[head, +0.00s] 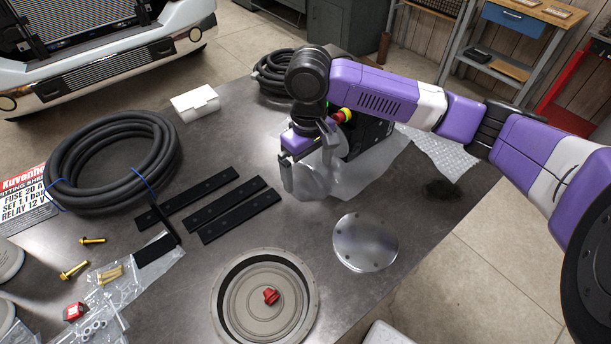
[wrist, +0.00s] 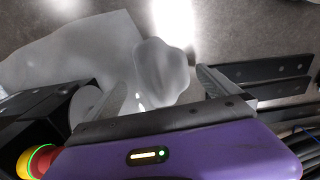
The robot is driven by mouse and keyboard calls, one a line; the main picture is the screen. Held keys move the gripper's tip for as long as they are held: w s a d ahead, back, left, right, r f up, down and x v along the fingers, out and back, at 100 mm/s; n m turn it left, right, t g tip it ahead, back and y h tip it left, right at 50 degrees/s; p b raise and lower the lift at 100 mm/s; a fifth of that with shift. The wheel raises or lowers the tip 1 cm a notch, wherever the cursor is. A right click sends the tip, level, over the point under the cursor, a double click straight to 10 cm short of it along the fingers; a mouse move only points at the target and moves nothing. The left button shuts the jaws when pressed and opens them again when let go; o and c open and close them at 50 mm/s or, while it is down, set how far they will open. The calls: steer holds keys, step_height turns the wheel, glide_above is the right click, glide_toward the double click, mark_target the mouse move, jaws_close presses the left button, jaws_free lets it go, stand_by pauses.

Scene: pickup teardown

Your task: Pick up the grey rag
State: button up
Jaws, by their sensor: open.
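A crumpled pale grey lump, which looks like the grey rag (wrist: 163,70), lies between the two fingers of my gripper (wrist: 161,77) in the wrist view. In the head view the rag (head: 313,182) shows low between the fingers of my gripper (head: 309,166), partly hidden by them. The jaws are open, with one finger to each side of the rag. I cannot tell whether either finger touches it. A flat light grey sheet (head: 372,180) lies beside it, and also shows in the wrist view (wrist: 65,50).
A black box (head: 372,137) stands close behind my gripper. Black strips (head: 233,200), a round metal disc (head: 365,242) and a round pan (head: 222,300) with a red cap (head: 270,296) lie nearby. A coiled hose (head: 165,150) is at left. Bare tabletop lies around the disc.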

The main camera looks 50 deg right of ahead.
mark_target(309, 173)
steer(key=shift+f, duration=1.05)
steer(key=c, duration=1.4)
steer(key=shift+r, duration=0.15)
step_height(309, 173, up, 20)
steer(key=shift+f, duration=0.1)
steer(key=o, duration=0.6)
steer(key=shift+c, duration=0.2)
steer(key=c, duration=0.3)
steer(key=shift+s, duration=0.1)
steer(key=shift+c, duration=0.3)
